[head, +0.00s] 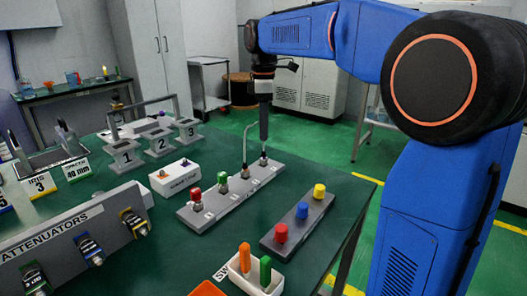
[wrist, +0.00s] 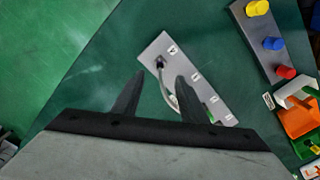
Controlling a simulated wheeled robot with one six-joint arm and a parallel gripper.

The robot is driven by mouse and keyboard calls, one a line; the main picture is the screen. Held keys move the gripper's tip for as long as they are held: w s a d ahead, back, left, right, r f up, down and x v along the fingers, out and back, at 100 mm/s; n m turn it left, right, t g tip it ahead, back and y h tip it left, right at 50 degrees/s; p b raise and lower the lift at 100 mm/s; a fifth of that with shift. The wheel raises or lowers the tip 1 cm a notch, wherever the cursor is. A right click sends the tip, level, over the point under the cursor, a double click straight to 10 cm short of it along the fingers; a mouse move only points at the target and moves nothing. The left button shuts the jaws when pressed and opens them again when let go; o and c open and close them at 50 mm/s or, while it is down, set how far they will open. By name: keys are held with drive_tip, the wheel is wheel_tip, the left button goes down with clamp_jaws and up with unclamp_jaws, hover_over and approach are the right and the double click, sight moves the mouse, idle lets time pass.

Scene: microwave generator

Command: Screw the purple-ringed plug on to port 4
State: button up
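My gripper (head: 263,138) points straight down over the far end of the grey port strip (head: 212,212). In the wrist view, its two fingers (wrist: 160,75) are apart with nothing between their tips. A cable plug (head: 263,160) stands upright at the strip's far-end port, just below the fingers. It also shows in the wrist view (wrist: 160,62), beside a number label too small to read surely. Its thin grey cable (head: 246,150) arcs to the neighbouring port; the right finger partly covers it in the wrist view. I cannot make out a purple ring.
Red (head: 196,195) and green (head: 222,179) plugs stand on the strip's near half. A second strip with red, blue (head: 302,210) and yellow caps stands to the right. A white box (head: 175,178) and numbered stands (head: 158,146) stand to the left. Table beyond the strip is clear.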

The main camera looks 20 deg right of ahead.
sight(264, 151)
wheel_tip(264, 151, down, 8)
drive_tip(key=shift+f, duration=0.2)
idle(0.3)
clamp_jaws()
